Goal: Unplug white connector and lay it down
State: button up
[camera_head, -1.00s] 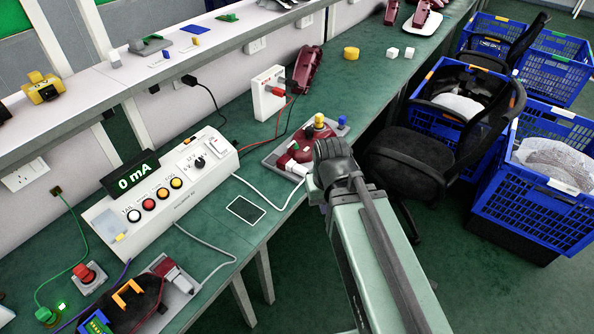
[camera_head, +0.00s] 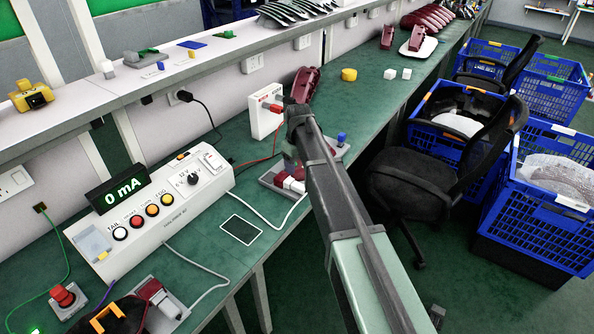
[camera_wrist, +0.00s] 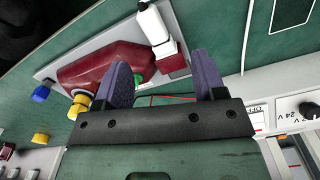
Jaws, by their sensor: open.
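The white connector (camera_wrist: 153,27) shows at the top centre of the wrist view, at the end of a dark red tail lamp (camera_wrist: 100,62) in a grey fixture (camera_wrist: 52,68). In the head view the white connector (camera_head: 292,184) sits at the fixture's near end, with a white cable leading left. It appears to be plugged into the lamp. My gripper (camera_wrist: 163,82) is open and empty, with its two purple-grey fingers near the lamp and connector and apart from the connector.
A white power supply (camera_head: 165,215) with a 0 mA display (camera_head: 117,189) stands to the left. A white box (camera_head: 264,110) with red and black leads stands behind the fixture. A black chair (camera_head: 430,160) and blue crates (camera_head: 550,190) stand right of the green bench.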

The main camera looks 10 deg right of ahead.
aim_at(304, 187)
jog(key=f+n+b, duration=0.1)
jog(key=f+b, duration=0.2)
jog(key=w+f+n+b, duration=0.1)
jog(key=f+b, duration=0.3)
jog(key=w+f+b, duration=0.1)
jog(key=f+b, duration=0.2)
jog(key=shift+w+f+n+b, duration=0.2)
jog(key=shift+f+n+b, duration=0.15)
jog(key=shift+f+n, duration=0.05)
jog(key=shift+r, duration=0.1)
jog(key=c, duration=1.1)
jog(key=shift+s+d, duration=1)
jog(key=shift+s, duration=0.1)
jog(key=shift+s+d, duration=0.6)
jog(key=shift+s, duration=0.05)
